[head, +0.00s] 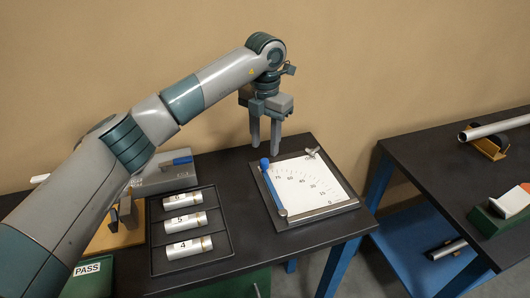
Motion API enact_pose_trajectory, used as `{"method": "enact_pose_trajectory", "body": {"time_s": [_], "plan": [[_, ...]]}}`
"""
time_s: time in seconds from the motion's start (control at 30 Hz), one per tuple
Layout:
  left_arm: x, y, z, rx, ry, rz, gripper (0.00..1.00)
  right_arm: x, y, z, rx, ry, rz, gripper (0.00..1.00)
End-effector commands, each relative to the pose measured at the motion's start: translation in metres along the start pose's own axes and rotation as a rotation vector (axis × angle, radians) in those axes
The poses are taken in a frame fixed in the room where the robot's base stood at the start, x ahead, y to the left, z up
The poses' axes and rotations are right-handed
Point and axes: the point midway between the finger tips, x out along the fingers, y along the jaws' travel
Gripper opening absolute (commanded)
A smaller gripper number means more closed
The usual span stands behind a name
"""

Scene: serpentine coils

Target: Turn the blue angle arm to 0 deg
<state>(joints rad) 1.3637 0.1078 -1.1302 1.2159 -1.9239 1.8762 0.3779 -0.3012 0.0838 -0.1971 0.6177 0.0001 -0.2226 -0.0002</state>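The blue angle arm (272,187) lies along the left edge of a white angle plate (300,185) on the dark table. Its round blue knob is at the far end, and its near end sits at the plate's lower left corner. The scale marks run from 75 near the arm down to 0 at the lower right, so the arm stands beyond the 75 mark. My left gripper (265,148) points down just above and behind the knob. Its two fingers are apart with nothing seen between them. My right gripper is not in view.
A black tray (232,230) with numbered silver cylinders lies left of the plate. A grey box with a blue handle (182,161) and a green PASS bin (95,274) are further left. A second dark table (430,160) stands right, across a gap.

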Motion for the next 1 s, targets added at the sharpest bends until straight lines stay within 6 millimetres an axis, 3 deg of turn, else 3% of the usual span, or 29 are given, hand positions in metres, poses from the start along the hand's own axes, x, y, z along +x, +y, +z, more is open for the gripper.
{"method": "enact_pose_trajectory", "body": {"time_s": [0.2,0.4,0.8,0.97,1.0], "plan": [[0.034,0.0,-0.001,-0.001,0.003,-0.001,0.38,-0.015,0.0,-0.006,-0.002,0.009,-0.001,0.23],[0.053,0.0,0.0,-0.001,0.002,0.0,0.38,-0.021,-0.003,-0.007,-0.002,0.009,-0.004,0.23],[0.059,0.0,0.0,0.0,0.001,0.0,0.38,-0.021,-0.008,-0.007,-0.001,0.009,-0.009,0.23],[0.059,0.0,0.0,0.0,0.001,0.0,0.0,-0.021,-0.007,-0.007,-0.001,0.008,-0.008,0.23],[0.058,0.0,0.0,0.0,0.001,0.0,0.0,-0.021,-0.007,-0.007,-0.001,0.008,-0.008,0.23]]}}
